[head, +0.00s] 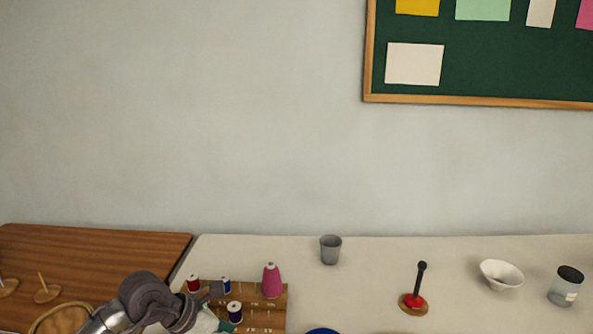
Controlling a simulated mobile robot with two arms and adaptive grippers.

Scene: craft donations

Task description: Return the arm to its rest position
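My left arm comes in at the bottom left. Its dark gripper (211,291) is over the left edge of a wooden thread rack (265,317) and hides part of it. I cannot tell whether its fingers are open or shut, or whether they hold anything. My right gripper is not in view.
The rack carries a red spool (193,284), dark blue spools (235,312) and a pink cone (271,281). A grey cup (330,250), a spindle with a red piece (415,299), a white bowl (501,274) and a lidded jar (565,287) stand on the pale table (375,275).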

